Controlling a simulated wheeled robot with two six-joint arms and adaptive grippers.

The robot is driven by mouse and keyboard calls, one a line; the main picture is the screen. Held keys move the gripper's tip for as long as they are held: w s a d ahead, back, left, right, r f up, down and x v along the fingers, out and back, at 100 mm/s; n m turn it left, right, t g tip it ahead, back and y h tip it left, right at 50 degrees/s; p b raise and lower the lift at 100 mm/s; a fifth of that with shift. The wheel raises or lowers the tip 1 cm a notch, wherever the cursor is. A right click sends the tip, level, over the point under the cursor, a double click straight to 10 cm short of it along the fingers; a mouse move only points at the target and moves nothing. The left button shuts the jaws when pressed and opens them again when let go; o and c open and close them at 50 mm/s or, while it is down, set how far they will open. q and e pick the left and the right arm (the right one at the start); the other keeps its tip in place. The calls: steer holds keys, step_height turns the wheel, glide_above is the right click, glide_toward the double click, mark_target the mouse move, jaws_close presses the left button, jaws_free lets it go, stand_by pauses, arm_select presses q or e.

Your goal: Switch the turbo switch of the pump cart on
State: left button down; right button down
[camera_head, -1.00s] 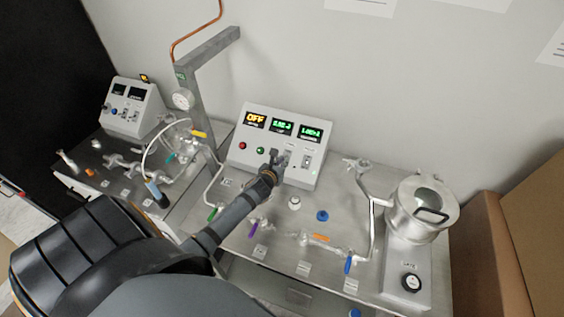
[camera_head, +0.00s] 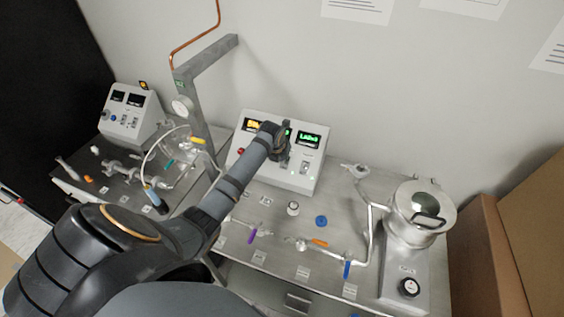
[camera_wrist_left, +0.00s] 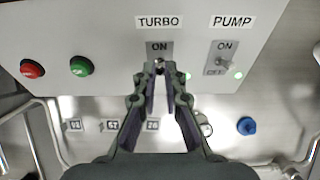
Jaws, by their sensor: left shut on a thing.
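The pump cart's control box (camera_head: 309,172) stands on the steel top, with a display row, red and green buttons and two switches. The turbo switch plate (camera_wrist_left: 159,47) is under the TURBO label in the left wrist view, with ON readable above my fingertips. My left gripper (camera_wrist_left: 160,68) is shut on the small turbo switch lever, which its fingertips mostly hide. It also shows in the head view (camera_head: 284,150), in front of the panel. A small green light (camera_wrist_left: 187,76) is right of the turbo switch. My right gripper is not in view.
The pump switch (camera_wrist_left: 220,62) is close on the right, with a lit green lamp. Red (camera_wrist_left: 32,69) and green (camera_wrist_left: 81,66) buttons are left. Valves with colored handles, a glass-lidded metal chamber (camera_head: 421,212) and a grey post (camera_head: 197,105) surround the box.

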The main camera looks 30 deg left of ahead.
arm_select(q)
steer(key=shift+w+r+g+b, duration=0.1)
steer(key=shift+w+g+b, duration=0.3)
steer(key=shift+g+b, duration=0.35)
steer(key=shift+a, duration=0.1)
steer(key=c, duration=1.4)
jaws_free()
steer(key=shift+c, duration=0.2)
steer(key=shift+r, duration=0.25)
steer(key=a+v, duration=0.1)
steer(key=v, duration=1)
steer(key=shift+d+r, duration=0.35)
